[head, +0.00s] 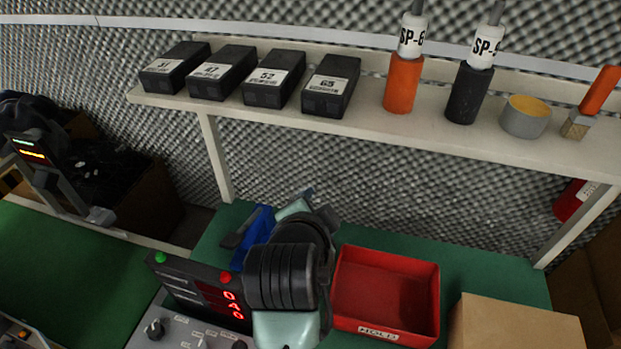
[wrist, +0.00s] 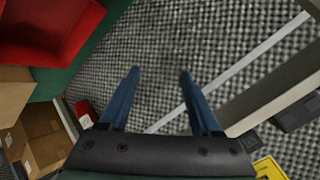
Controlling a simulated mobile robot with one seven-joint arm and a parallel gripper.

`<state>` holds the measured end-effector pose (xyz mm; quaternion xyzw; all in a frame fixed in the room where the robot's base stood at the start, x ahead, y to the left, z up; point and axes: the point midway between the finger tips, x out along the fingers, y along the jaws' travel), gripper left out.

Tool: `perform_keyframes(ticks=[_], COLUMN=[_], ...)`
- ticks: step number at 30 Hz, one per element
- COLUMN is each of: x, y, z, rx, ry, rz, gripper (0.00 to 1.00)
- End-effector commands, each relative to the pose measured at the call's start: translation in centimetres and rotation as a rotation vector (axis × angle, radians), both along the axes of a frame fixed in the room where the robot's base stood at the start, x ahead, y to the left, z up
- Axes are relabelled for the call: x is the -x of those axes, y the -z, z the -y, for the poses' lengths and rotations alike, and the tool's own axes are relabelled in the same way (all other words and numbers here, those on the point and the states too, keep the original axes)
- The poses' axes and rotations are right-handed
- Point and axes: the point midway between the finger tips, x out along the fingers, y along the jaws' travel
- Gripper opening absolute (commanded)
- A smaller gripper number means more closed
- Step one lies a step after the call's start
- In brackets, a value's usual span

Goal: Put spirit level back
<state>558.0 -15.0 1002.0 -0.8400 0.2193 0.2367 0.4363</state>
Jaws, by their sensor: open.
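I cannot make out a spirit level in either view. My gripper (wrist: 158,85) is open in the wrist view, its two dark blue fingers apart with nothing between them and the grey foam wall behind. In the head view my arm reaches over the green bench and mostly hides the gripper. A blue object (head: 256,232) lies partly behind my arm on the bench; I cannot tell what it is. A red bin labelled HOLD (head: 385,290) stands right of my arm and looks empty; the bin also shows in the wrist view (wrist: 45,30).
A shelf (head: 370,122) above the bench holds several black boxes (head: 330,85), an orange bottle (head: 403,82), a black bottle (head: 469,92), a grey tin (head: 525,118) and a brush (head: 590,103). A control box (head: 195,295) is left of my arm, a carton (head: 515,325) at right.

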Motion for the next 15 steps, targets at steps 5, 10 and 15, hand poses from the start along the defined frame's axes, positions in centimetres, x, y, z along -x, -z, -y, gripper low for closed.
perform_keyframes(ticks=[5,10,15], x=[-2.1,2.8,9.0], y=[-18.8,-34.0,-42.6], z=[-0.8,-1.2,-1.5], rx=[0.333,0.712,0.987], ry=[-0.208,-0.218,-0.123], rz=[0.502,0.910,1.156], gripper=[0.65,0.65,0.65])
